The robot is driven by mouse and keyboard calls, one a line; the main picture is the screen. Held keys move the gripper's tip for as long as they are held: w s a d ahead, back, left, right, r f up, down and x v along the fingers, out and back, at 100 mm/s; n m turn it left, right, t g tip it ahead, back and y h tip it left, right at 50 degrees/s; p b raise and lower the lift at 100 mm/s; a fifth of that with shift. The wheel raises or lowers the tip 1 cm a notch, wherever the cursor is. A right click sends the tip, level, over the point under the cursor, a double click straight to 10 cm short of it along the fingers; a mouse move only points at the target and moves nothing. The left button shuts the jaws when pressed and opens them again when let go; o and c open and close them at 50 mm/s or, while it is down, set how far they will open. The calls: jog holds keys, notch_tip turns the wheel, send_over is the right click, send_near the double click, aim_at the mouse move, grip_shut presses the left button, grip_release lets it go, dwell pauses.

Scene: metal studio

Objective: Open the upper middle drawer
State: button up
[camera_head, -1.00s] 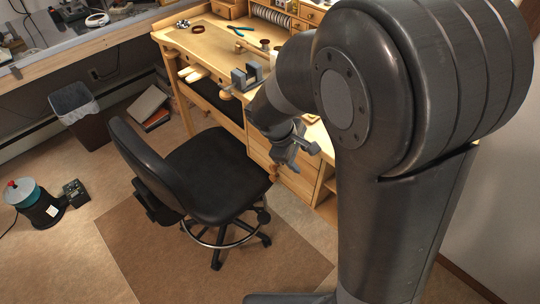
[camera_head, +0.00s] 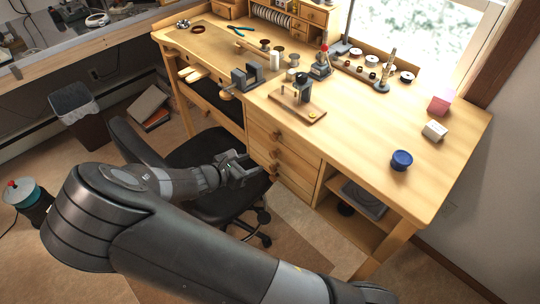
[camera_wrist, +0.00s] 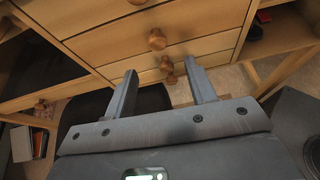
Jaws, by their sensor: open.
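The wooden drawer stack (camera_head: 292,146) is under the workbench, right of the chair, with round wooden knobs on its fronts. The drawers look shut. In the wrist view, a knob at the top edge (camera_wrist: 137,2) is partly cut off; the knob below it (camera_wrist: 157,38) sits on what seems to be the upper middle drawer (camera_wrist: 205,44). Further knobs (camera_wrist: 166,63) show lower down. My gripper (camera_head: 250,168) is open and empty, in front of the drawers and apart from them. In the wrist view its fingers (camera_wrist: 160,67) point toward the lower drawer fronts, below the upper middle knob.
A black office chair (camera_head: 225,205) stands beneath and beside my arm, close to the drawers. The bench top (camera_head: 390,115) holds a vise (camera_head: 246,77), a small tool stand (camera_head: 302,88) and a blue jar (camera_head: 401,160). An open shelf (camera_head: 345,213) lies right of the drawers.

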aim_at(272, 155)
jog(key=x, duration=1)
jog(key=shift+w+f, duration=0.1)
jog(key=shift+w, duration=0.25)
grip_shut()
